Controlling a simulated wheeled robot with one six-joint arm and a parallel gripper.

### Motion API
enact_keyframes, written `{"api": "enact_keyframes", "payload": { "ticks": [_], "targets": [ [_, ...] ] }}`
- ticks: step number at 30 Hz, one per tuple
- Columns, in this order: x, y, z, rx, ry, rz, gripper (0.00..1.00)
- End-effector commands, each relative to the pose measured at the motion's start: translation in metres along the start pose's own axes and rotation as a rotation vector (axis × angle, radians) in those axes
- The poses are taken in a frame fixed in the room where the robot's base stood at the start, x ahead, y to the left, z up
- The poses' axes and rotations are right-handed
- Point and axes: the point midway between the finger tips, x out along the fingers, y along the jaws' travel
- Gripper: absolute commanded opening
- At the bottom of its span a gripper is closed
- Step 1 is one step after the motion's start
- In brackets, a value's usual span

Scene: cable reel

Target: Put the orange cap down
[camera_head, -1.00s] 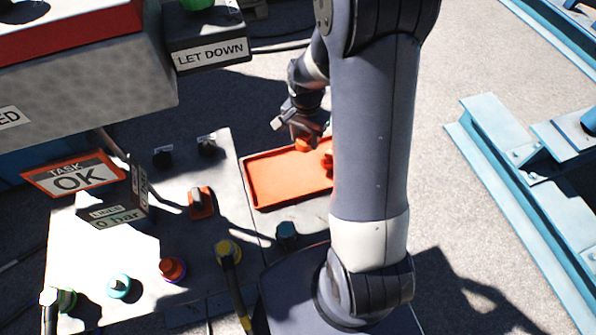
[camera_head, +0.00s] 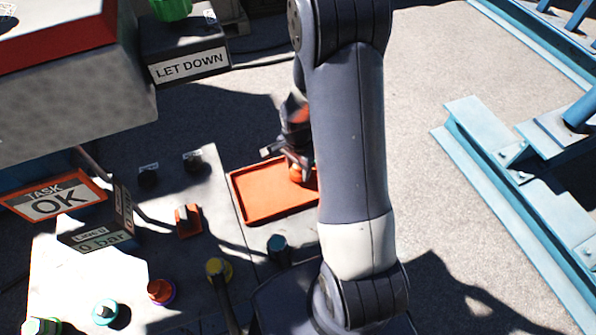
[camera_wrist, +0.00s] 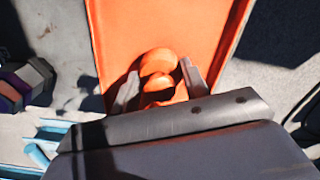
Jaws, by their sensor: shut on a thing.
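The orange cap (camera_head: 296,173) is between the fingers of my gripper (camera_head: 292,165), over the right part of the orange tray (camera_head: 250,216). In the wrist view the cap (camera_wrist: 158,62) sits between the two grey fingertips of my gripper (camera_wrist: 158,82), with the tray floor (camera_wrist: 190,22) behind it. The gripper is shut on the cap. I cannot tell whether the cap touches the tray. My arm hides the tray's right end in the head view.
A grey panel (camera_head: 190,262) left of the tray carries several coloured fittings, among them a teal one (camera_head: 278,247) near the tray. A "LET DOWN" box (camera_head: 188,66) stands behind. Blue steel beams (camera_head: 505,165) lie at the right. The tray's left part is clear.

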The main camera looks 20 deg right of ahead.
Motion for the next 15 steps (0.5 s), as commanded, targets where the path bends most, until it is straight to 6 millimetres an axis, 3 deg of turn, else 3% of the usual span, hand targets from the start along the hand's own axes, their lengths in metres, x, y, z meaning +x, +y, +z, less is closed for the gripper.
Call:
{"api": "enact_keyframes", "payload": {
  "ticks": [4, 15],
  "targets": [
    [0.019, 0.0, 0.0, 0.0, 0.0, 0.001, 0.16],
    [0.024, 0.0, 0.0, -0.001, 0.0, -0.001, 0.16]
  ]
}}
